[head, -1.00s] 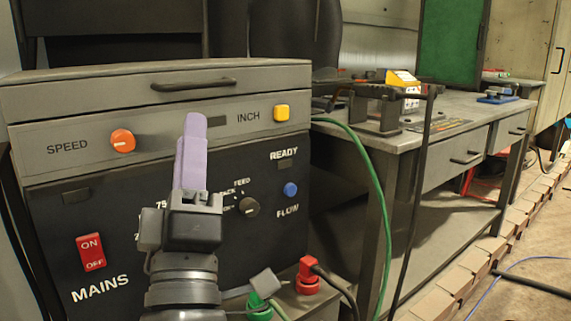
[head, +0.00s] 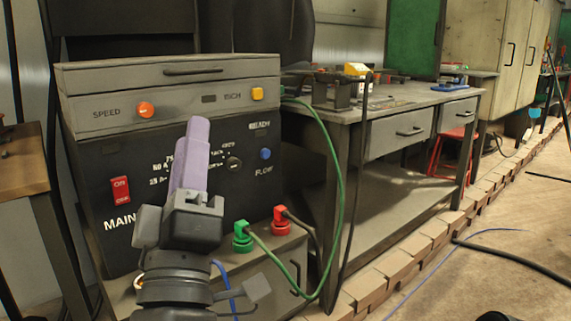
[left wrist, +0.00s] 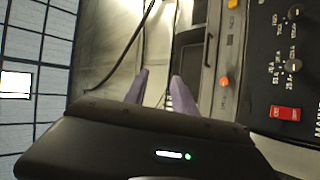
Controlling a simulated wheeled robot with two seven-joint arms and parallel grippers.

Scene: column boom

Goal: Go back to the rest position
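My left gripper (head: 196,128) shows in the head view in front of the control cabinet, pointing up, with purple fingers on a dark grey body. In the left wrist view its two purple fingers (left wrist: 160,76) stand apart with nothing between them. It covers part of the dark front panel (head: 100,170), left of the selector knob (head: 234,163). I cannot tell how far it is from the panel. My right gripper is in neither view.
The panel carries a red mains switch (head: 121,190), an orange speed knob (head: 145,109) and a yellow inch button (head: 257,93). Green (head: 242,236) and red (head: 281,220) plugs with cables sit below. A workbench (head: 385,108) stands right. Floor cables (head: 440,262) lie beyond a brick edging.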

